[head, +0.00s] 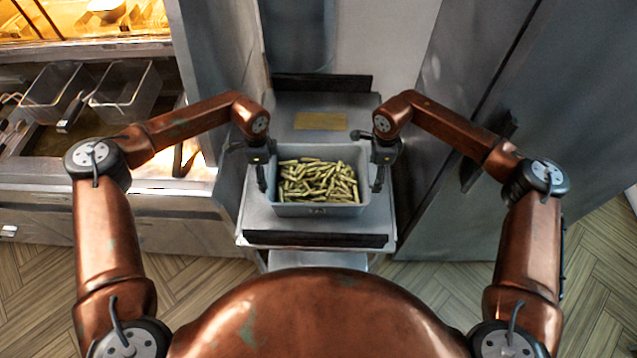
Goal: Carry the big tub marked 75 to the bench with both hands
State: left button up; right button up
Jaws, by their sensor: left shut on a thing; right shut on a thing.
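A grey tub (319,210) full of green stick-shaped pieces (318,181) is in the middle of the head view, over a small metal bench (290,232). A small mark shows on its near wall but is too small to read. My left gripper (262,180) is shut on the tub's left wall. My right gripper (377,180) is shut on its right wall. The tub looks level. I cannot tell whether its base touches the metal surface.
A yellowish plate (320,121) lies on the metal surface behind the tub. Fryer baskets (126,90) stand in the range at the left. A tall grey cabinet (560,110) closes off the right side. Wooden floor (598,265) shows at the lower right.

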pick_arm(q)
jog(key=c, duration=0.4)
pick_arm(e)
jog(key=c, duration=0.4)
pick_arm(q)
jog(key=shift+r, duration=0.15)
pick_arm(e)
jog(key=shift+r, duration=0.2)
